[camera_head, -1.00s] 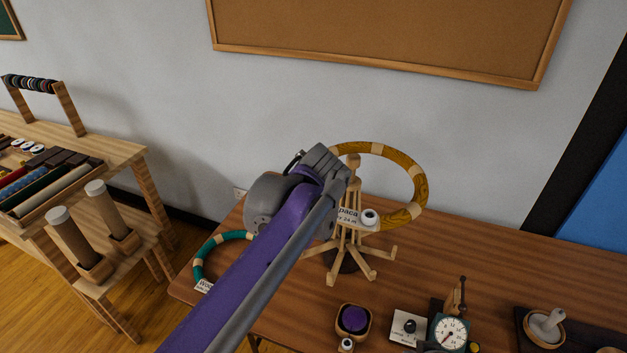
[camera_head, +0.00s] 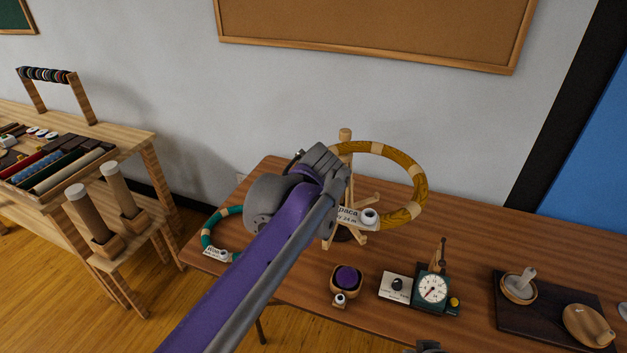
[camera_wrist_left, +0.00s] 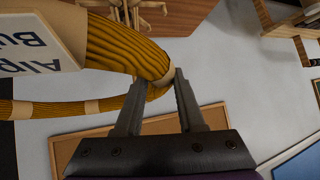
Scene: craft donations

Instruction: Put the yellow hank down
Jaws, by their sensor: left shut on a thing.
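In the left wrist view the hank (camera_wrist_left: 120,45) passes between the two fingertips (camera_wrist_left: 157,82) at a pale tie. My left arm hides part of the stand.
On the brown table (camera_head: 470,232) a teal hank (camera_head: 208,229) lies at the left. A bowl with a purple ball (camera_head: 347,278), a dial scale (camera_head: 433,288) and a dark board (camera_head: 545,328) with a mortar (camera_head: 518,288) stand forward and right. The table's back right is bare.

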